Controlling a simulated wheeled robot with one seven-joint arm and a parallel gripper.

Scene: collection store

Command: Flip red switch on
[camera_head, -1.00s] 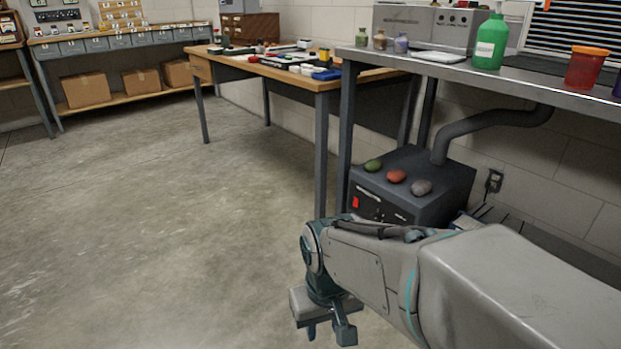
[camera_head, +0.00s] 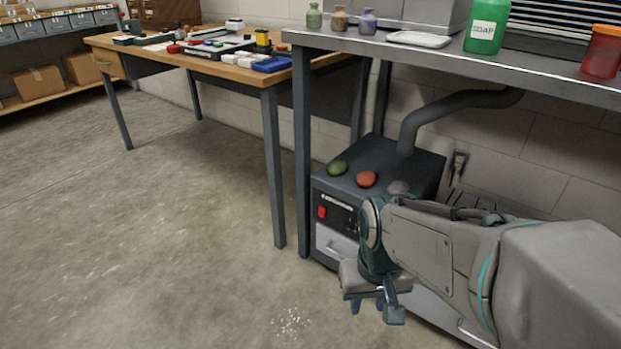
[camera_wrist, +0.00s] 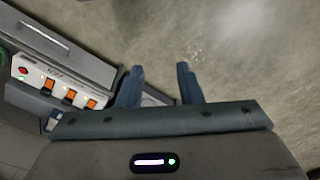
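The red switch (camera_head: 322,212) is a small upright red rocker on the front of a dark box (camera_head: 335,240) under the steel table. Whether it is on or off is too small to tell. My gripper (camera_head: 374,306) is in front of the box, lower than the switch and to its right in the head view, not touching it. Its two fingers stand apart with nothing between them in the wrist view (camera_wrist: 161,85). My arm hides the right part of the box front. The wrist view also shows a white strip (camera_wrist: 60,88) with orange rockers and a small red spot.
Green, red and grey lumps lie on the box, and a pipe (camera_head: 425,115) rises from it. The steel table (camera_head: 440,56) with bottles stands above, its leg (camera_head: 303,150) just left of the box. A wooden workbench (camera_head: 210,72) is further left. The floor at left is clear.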

